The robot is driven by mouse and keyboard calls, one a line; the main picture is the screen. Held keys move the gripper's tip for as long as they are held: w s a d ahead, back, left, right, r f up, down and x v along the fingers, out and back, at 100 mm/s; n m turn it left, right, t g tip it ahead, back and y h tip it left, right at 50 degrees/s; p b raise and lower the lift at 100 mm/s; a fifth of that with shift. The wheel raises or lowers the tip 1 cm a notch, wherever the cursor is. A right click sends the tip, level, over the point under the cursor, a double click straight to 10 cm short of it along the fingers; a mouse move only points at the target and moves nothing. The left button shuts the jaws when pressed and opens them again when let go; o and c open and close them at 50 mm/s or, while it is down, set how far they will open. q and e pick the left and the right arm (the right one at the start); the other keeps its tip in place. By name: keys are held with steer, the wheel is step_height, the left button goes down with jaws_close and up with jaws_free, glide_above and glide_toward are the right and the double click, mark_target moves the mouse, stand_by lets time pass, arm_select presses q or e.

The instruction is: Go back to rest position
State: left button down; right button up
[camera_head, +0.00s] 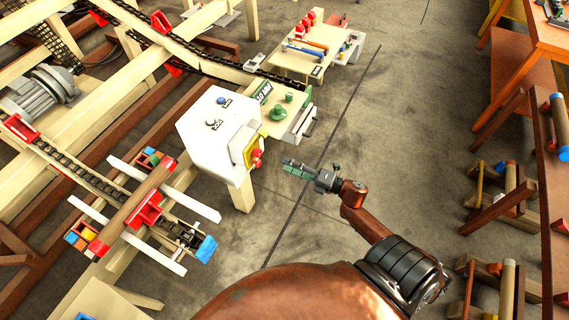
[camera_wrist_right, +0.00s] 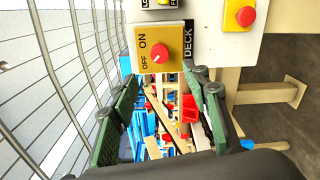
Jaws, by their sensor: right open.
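My right gripper (camera_head: 300,170) is open and empty in the head view, in the air to the right of a white control box (camera_head: 208,126). The box has a yellow panel (camera_head: 244,146) with red controls facing the gripper's side. In the right wrist view the two green fingers of my right gripper (camera_wrist_right: 160,82) are spread apart. Beyond them is a yellow switch plate (camera_wrist_right: 146,36) marked OFF and ON, with a red knob (camera_wrist_right: 160,52). The fingers look clear of the knob. My left gripper is not in view.
A conveyor frame (camera_head: 110,90) with chains fills the left. A cream table (camera_head: 305,62) with tools stands at the back. Wooden racks (camera_head: 505,200) line the right. Grey floor (camera_head: 400,150) is open between. A red button (camera_wrist_right: 246,16) sits beside the switch plate.

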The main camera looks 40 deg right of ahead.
stand_by(0.5)
steer(key=s+d+f+m+g+h, duration=0.1)
steer(key=s+d+f+m+h, duration=0.15)
steer(key=f, duration=0.45)
steer(key=s+d+f+m+g+h+p, duration=0.1)
steer(key=f+m, duration=0.3)
steer(key=f, duration=0.2)
steer(key=s+d+f+m+h, duration=0.1)
steer(key=d+f+m+h, duration=0.15)
steer(key=f, duration=0.45)
steer(key=s+f+m+g+h, duration=0.1)
steer(key=s+f+m+g, duration=0.15)
steer(key=s+f, duration=0.35)
steer(key=s+f+m+g+h, duration=0.15)
steer(key=s+f+m, duration=0.3)
steer(key=f, duration=0.45)
steer(key=s+a+f+m+g, duration=0.2)
steer(key=s+a+f, duration=0.3)
steer(key=s, duration=0.6)
steer(key=s+a+f+m+g+y+p, duration=0.1)
steer(key=s+a+f+m+g, duration=0.2)
steer(key=s+f, duration=0.4)
steer(key=s+a+f+m+g+p, duration=0.1)
steer(key=s+a+f+g, duration=0.4)
steer(key=s, duration=1.2)
step_height(320, 180, down, 2)
steer(key=shift+s+a+f+m, duration=0.1)
steer(key=shift+s+a+m, duration=0.1)
steer(key=shift+a+m, duration=0.6)
